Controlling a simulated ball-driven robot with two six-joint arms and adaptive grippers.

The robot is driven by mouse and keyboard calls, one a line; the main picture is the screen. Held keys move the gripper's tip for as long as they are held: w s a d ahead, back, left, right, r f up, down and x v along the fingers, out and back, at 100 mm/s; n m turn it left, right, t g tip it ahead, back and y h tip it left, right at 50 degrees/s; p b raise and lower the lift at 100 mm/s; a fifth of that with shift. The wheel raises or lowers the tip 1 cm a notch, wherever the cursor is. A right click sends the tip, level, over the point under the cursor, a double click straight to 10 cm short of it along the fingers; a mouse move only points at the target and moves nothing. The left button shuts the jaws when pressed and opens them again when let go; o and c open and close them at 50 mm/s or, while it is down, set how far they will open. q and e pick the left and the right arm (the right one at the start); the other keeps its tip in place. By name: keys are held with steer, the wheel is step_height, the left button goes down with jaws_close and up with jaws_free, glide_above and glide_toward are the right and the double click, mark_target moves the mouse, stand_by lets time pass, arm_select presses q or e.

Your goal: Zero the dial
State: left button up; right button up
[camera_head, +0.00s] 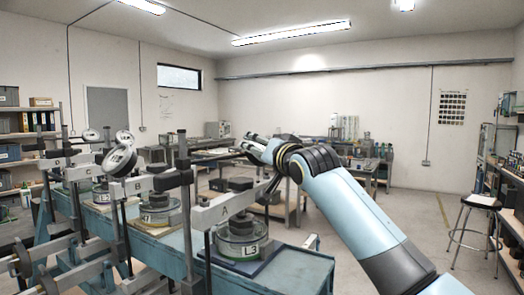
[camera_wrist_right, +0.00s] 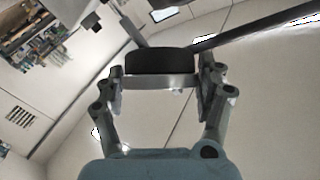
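My right arm reaches in from the lower right in the head view, and its gripper (camera_head: 256,149) is at the raised end of a thin rod by frame A (camera_head: 225,209). In the right wrist view, a round dial (camera_wrist_right: 160,64), seen edge-on with a black body and bright metal rim, sits between the two fingers (camera_wrist_right: 160,88). The pads appear to touch the rim on both sides. The dial's face and needle are hidden. Other dials with white faces (camera_head: 120,159) stand over the frames to the left. My left gripper is out of view.
Several lever frames stand in a row on a blue bench (camera_head: 290,270). Round pots, one marked L3 (camera_head: 242,250), sit under the beams. Upright posts (camera_head: 186,170) and rods crowd the space left of my gripper. A stool (camera_head: 478,203) stands at right on open floor.

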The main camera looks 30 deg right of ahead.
steer(key=c, duration=0.7)
steer(key=shift+a+m+g+h, duration=0.1)
steer(key=shift+m+g+h, duration=0.2)
steer(key=shift+m+h, duration=0.15)
steer(key=m+g+h, duration=0.1)
steer(key=m+h, duration=0.1)
steer(key=m, duration=0.1)
steer(key=shift+r+m+g+h, duration=0.1)
steer(key=shift+m+g+h, duration=0.15)
steer(key=shift+g, duration=0.05)
steer(key=m+g+h, duration=0.2)
steer(key=m+g, duration=0.2)
steer(key=m, duration=0.1)
steer(key=shift+g, duration=0.3)
steer(key=m+g, duration=0.6)
steer(key=shift+w+r, duration=0.1)
steer(key=shift+m+g+y, duration=1.1)
steer(key=shift+m+g, duration=0.7)
steer(key=shift+m, duration=0.1)
